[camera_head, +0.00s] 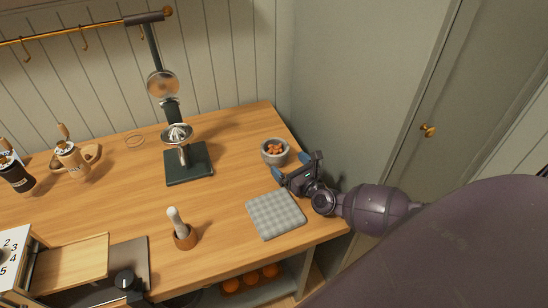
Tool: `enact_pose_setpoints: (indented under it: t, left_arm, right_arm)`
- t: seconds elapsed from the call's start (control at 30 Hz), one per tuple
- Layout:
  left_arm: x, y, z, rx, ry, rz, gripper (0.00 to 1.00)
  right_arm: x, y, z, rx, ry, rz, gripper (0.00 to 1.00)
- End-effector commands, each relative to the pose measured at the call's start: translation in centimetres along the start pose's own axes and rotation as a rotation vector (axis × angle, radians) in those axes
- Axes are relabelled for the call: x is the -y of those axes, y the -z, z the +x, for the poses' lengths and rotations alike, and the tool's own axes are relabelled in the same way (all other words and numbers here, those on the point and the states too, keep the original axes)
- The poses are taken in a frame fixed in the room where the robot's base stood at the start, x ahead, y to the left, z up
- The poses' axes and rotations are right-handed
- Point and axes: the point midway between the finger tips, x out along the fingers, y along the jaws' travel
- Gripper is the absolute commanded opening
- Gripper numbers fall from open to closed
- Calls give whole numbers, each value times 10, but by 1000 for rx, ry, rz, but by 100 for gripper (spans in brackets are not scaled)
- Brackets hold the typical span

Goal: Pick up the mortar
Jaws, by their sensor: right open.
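A small round grey bowl (265,157) with orange-brown pieces in it stands near the table's right edge, by the grey wall; it looks like the mortar. A short wooden cup-like piece with a white pestle-like handle (182,233) stands upright near the front edge. I cannot tell for sure which of the two is the mortar. My right gripper (293,161) is open, its blue-tipped fingers just to the right and front of the grey bowl. I cannot tell whether they touch it. My left gripper is not in view.
A grey checked cloth (276,214) lies in front of the right gripper. A tall dark-green press (189,164) stands at the back middle. Wooden-handled grinders (70,158) stand on the left. A wooden board (70,265) is at front left. The table's middle (130,205) is clear.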

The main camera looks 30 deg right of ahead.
Motion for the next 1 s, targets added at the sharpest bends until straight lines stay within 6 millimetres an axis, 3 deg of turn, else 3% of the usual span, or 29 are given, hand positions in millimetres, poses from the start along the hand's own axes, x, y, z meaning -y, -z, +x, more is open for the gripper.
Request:
enact_pose_setpoints:
  t: [0.1,0.3,0.7,1.0]
  left_arm:
    - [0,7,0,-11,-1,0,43]
    - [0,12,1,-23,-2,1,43]
    - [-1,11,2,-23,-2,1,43]
    - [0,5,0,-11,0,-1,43]
  right_arm:
    - [0,-6,15,7,0,-2,100]
    - [0,-5,23,5,0,-1,100]
    - [0,-6,66,5,-1,-3,100]
    - [0,-6,71,5,0,-1,100]
